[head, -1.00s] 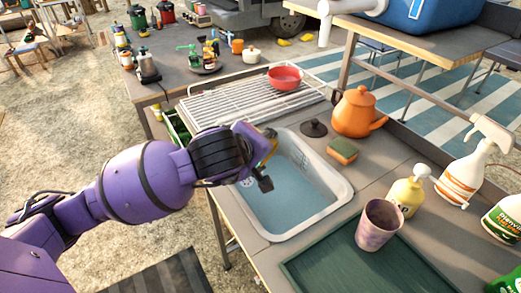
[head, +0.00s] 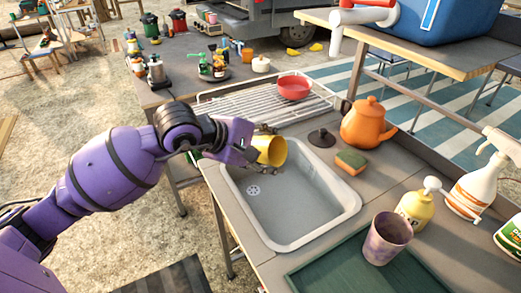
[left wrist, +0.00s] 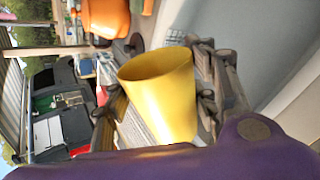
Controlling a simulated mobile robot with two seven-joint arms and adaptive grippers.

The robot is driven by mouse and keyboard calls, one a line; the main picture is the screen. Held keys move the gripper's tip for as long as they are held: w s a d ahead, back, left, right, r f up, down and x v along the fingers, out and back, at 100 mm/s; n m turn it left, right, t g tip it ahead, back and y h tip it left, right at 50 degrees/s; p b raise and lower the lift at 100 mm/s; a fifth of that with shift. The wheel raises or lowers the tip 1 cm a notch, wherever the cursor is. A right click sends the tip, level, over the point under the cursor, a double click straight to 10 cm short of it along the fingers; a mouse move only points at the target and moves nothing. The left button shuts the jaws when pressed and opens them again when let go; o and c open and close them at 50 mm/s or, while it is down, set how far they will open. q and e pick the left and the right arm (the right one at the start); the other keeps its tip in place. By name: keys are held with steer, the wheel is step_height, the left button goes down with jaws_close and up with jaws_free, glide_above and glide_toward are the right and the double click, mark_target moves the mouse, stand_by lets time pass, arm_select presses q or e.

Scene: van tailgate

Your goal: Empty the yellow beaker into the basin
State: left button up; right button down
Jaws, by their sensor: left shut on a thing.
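The yellow beaker (head: 271,151) is held at the back left corner of the basin (head: 300,205), above its rim. It is tipped well over, its mouth facing right in the head view. My left gripper (head: 260,148) is shut around it. In the left wrist view the beaker (left wrist: 160,95) sits between the fingers; its inside is mostly hidden, so I cannot tell what it holds. No stream shows. The basin floor looks grey and bare, with a drain at its left. My right gripper is not in view.
A drying rack (head: 240,100) with a red bowl (head: 294,87) lies behind the basin. An orange kettle (head: 368,123), dark lid (head: 321,138) and sponge (head: 351,161) stand at its right.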

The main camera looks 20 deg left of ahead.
mark_target(264, 140)
arm_select(q)
steer(key=shift+a+r+n+h+b, duration=0.1)
steer(key=shift+n+h+b, duration=0.4)
steer(key=shift+n+h, duration=0.4)
steer(key=n+h+b, duration=0.2)
steer(key=h, duration=0.1)
steer(key=shift+r+b, duration=0.35)
steer(key=shift+b, duration=0.05)
steer(key=n+h+b, duration=0.2)
steer(key=shift+r+t+h, duration=0.3)
steer(key=shift+r+h, duration=0.05)
steer(key=shift+h, duration=0.05)
steer(key=shift+r+n+h+b, duration=0.25)
steer(key=shift+n+h+b, duration=0.05)
steer(key=shift+n+b, duration=0.35)
steer(key=shift+r+n+t+h, duration=0.3)
steer(key=shift+n+h, duration=0.05)
steer(key=shift+h, duration=0.05)
steer(key=shift+r, duration=0.25)
